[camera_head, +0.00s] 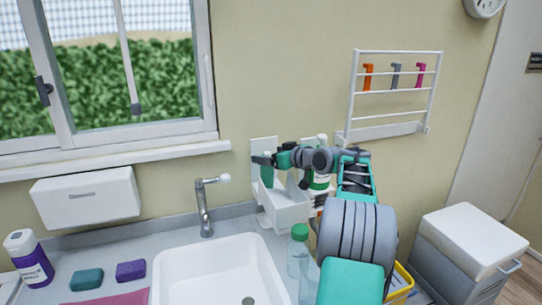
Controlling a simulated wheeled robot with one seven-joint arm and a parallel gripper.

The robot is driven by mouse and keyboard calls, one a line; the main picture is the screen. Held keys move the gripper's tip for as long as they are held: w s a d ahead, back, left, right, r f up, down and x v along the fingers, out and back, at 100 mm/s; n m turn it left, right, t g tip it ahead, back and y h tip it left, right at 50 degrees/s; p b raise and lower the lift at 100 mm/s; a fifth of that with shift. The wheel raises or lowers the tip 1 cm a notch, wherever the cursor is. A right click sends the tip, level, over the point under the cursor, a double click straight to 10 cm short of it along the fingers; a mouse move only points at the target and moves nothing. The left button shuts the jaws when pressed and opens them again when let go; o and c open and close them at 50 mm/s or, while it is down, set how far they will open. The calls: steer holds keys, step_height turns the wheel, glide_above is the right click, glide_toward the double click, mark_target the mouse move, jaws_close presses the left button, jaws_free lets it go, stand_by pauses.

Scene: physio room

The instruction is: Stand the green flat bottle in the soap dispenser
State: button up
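The white soap dispenser (290,216) is an open-topped holder on the wall, right of the tap. A narrow green thing, which looks like the green flat bottle (267,176), stands roughly upright at the dispenser's left part, against its back plate. My gripper (264,161) reaches in from the right, over the dispenser, with its tip at the top of the green bottle. My wrist and gripper hide part of the dispenser's back. I cannot tell whether the fingers are closed on the bottle or whether the bottle rests on the dispenser's floor.
A white bottle with a green label (320,181) is just right of the dispenser. A clear green-capped bottle (299,252) stands below, beside the sink (215,270). The tap (205,208) is to the left. A wire rack (390,130) hangs to the right.

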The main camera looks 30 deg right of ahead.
steer(key=shift+r, duration=0.35)
steer(key=b+v, duration=0.2)
steer(key=v, duration=1)
steer(key=shift+f, duration=0.1)
steer(key=shift+c, duration=0.3)
